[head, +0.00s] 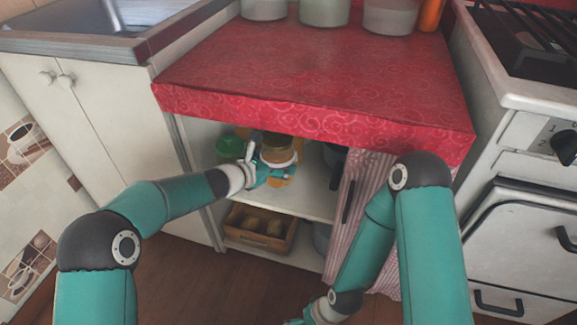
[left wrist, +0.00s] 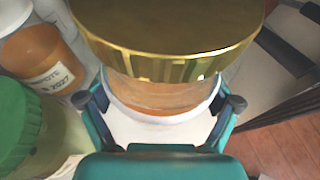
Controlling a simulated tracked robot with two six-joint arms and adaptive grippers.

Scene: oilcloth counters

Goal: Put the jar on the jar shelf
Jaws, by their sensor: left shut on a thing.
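The jar (head: 277,150) has a gold lid and orange contents. It is in the open cabinet under the red counter, at the front of the upper shelf (head: 310,200). My left gripper (head: 272,173) reaches in from the left and is shut on the jar. In the left wrist view the gold-lidded jar (left wrist: 165,30) stands upright between the two fingers (left wrist: 163,112). Whether its base touches the shelf is hidden. My right gripper (head: 310,318) is low at the bottom edge of the head view, mostly cut off, and its fingers cannot be made out.
A green-lidded jar (head: 229,147) stands left of the held jar; its lid also shows in the left wrist view (left wrist: 15,125), near an orange labelled container (left wrist: 45,58). A dark pan (head: 334,160) is at right. A wooden crate (head: 262,229) sits below. A striped curtain (head: 362,190) hangs right.

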